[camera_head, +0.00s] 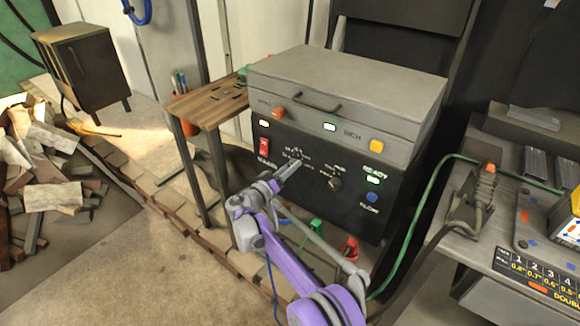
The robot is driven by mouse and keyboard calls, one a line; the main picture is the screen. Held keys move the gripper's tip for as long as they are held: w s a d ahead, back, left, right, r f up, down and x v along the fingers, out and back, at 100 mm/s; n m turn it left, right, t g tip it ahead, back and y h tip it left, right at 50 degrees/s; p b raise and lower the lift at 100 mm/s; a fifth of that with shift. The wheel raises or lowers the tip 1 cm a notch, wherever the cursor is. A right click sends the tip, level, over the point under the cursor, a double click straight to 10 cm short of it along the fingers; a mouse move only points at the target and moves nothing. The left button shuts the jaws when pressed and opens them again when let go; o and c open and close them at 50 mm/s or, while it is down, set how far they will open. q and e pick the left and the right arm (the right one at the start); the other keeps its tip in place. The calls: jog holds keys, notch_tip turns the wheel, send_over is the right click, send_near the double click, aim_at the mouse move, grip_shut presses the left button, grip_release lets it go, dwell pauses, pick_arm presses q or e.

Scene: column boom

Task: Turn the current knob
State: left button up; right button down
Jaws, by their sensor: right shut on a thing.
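The welding machine (345,90) has a grey lid and a black front panel (320,205). My right arm reaches up from the bottom of the view. Its gripper (291,166) is at the middle-left of the panel and shut on the current knob, which the fingers mostly hide. White scale marks show just above the fingertips. A second small knob (335,183) sits to the right of the gripper, apart from it. My left gripper is not in view.
A red switch (264,147) is left of the gripper. A lit green light (373,180) and a blue button (371,197) are to the right. A wooden side table (205,103) stands at the left. A green cable (420,200) hangs at the right beside a workbench (480,255).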

jog(key=shift+n, duration=1.8)
jog(key=shift+c, duration=2.2)
grip_release()
jog(key=p+v, duration=0.1)
jog(key=v, duration=0.9)
jog(key=shift+s+a+p, duration=0.25)
jog(key=shift+s+p, duration=0.05)
jog(key=shift+p, duration=0.1)
